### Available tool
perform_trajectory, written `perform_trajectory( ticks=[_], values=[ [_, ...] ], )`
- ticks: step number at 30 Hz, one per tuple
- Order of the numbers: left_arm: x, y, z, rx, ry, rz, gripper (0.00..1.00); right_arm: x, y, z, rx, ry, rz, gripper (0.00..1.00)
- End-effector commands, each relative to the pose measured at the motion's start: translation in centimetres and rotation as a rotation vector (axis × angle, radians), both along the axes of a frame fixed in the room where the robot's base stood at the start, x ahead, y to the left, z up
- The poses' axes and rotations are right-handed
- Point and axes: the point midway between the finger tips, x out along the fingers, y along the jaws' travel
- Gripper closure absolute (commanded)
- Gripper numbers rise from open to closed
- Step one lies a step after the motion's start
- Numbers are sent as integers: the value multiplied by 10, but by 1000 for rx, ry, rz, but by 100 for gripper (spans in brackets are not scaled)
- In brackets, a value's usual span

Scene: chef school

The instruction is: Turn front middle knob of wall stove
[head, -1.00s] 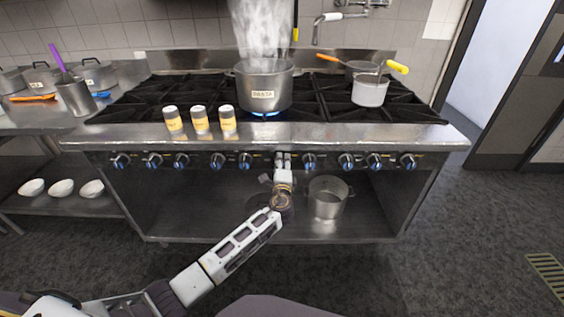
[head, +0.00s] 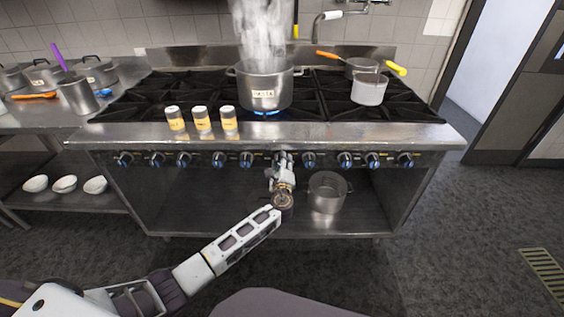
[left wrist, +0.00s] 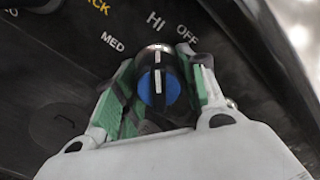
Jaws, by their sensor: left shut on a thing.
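The wall stove (head: 350,133) stands ahead with a row of black-and-blue knobs along its front panel. My left gripper (head: 284,156) is at the middle of that row and hides the middle knob in the head view. In the left wrist view the middle knob (left wrist: 158,88) sits between the green-padded fingers of the gripper (left wrist: 160,95), which is shut on it. The knob's white line points up in that picture, roughly toward the HI mark, with MED to the left and OFF to the right. My right gripper is not in view.
A steaming pasta pot (head: 264,88) stands over a blue flame (head: 266,113). Several labelled shakers (head: 201,119) stand on the stove's front ledge. A saucepan (head: 369,91) is at the right, and an empty pot (head: 327,192) is on the shelf below.

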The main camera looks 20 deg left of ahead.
Motion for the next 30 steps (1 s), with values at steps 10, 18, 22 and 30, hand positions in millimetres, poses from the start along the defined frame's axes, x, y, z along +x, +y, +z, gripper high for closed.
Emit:
perform_trajectory(
  ticks=[10, 18, 22, 30],
  values=[
    [-1, -2, -2, 12, 6, -4, 83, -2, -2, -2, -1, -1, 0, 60],
    [-1, -2, -2, 12, 6, -4, 47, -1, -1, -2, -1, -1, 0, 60],
    [0, -1, -1, 12, 5, -2, 38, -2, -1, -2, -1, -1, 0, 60],
    [0, 0, -1, 12, 4, -1, 38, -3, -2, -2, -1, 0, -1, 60]
  ],
)
